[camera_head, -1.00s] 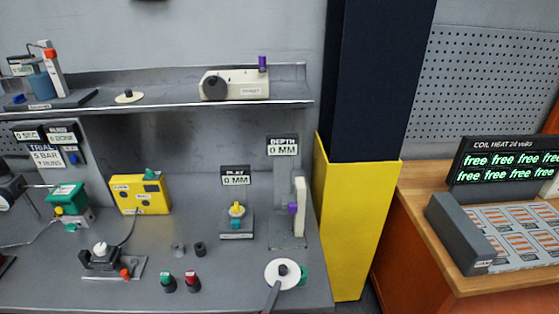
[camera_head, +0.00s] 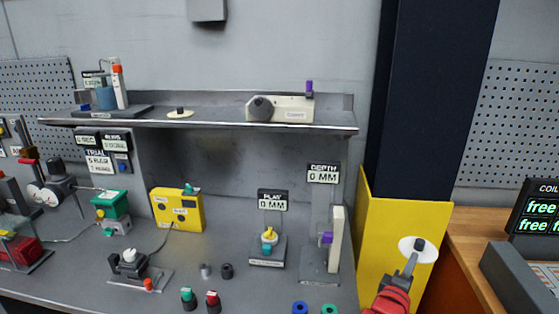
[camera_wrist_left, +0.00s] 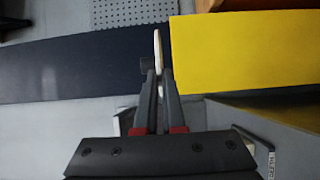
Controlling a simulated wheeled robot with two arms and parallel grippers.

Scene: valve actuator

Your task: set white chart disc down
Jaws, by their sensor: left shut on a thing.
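The white chart disc (camera_head: 405,244) has a dark knob at its centre. My left gripper (camera_head: 411,264) is shut on it and holds it up in front of the yellow pillar base, right of the bench. In the left wrist view the disc (camera_wrist_left: 157,45) shows edge-on between the fingertips (camera_wrist_left: 157,75). A cream recorder box (camera_head: 296,112) with a dark round knob and a purple peg sits on the shelf. A smaller cream disc (camera_head: 180,114) with a dark knob lies on the shelf to its left. My right gripper is out of view.
The yellow pillar base (camera_head: 380,220) and dark column (camera_head: 430,90) stand right of the bench (camera_head: 80,290). The depth gauge (camera_head: 337,240), play gauge (camera_head: 267,250) and several knobs stand on the bench. The shelf (camera_head: 220,121) has free room between the small disc and recorder box.

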